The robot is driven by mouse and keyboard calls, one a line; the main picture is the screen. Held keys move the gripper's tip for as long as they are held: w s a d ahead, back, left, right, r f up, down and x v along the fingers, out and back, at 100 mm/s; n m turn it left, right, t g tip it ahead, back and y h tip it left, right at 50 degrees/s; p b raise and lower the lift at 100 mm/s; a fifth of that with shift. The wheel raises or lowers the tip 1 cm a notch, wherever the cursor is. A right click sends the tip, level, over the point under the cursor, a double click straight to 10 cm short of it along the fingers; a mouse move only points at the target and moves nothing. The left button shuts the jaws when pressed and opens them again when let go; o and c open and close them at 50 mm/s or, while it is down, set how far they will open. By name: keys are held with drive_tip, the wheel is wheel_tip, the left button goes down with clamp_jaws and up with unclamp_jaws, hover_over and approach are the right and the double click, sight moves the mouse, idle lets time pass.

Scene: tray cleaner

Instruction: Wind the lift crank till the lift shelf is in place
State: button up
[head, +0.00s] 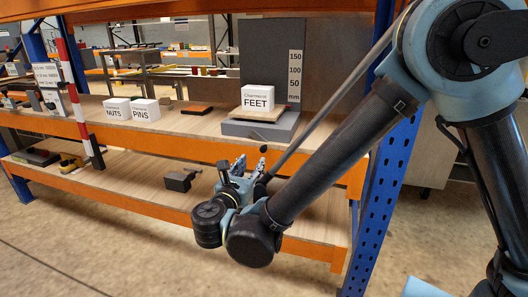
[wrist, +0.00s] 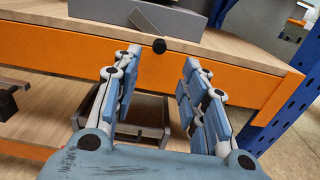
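The lift stands on the upper shelf, with a grey base (head: 240,129), a grey back panel (head: 262,45) and a scale (head: 295,75) marked 150, 100 and 50 mm. Its thin wooden lift shelf (head: 268,113) sits low, just above the base, carrying a white FEET box (head: 257,97). The crank's black knob (head: 264,149) is at the upper shelf's front edge; in the wrist view the grey crank arm (wrist: 143,22) and knob (wrist: 159,46) show. My gripper (head: 251,163) is open and empty; in the wrist view its fingertips (wrist: 163,62) flank the knob, which appears just beyond them. Contact cannot be told.
White NUTS (head: 117,108) and PINS (head: 146,110) boxes stand left on the upper shelf. A dark clamp-like object (head: 180,181) lies on the lower shelf. The orange beam (head: 170,151) and blue upright (head: 378,205) border my gripper. A grey open box (wrist: 150,138) shows below the fingers.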

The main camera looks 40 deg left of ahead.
sight(262, 150)
drive_tip(key=x, duration=1.1)
clamp_jaws()
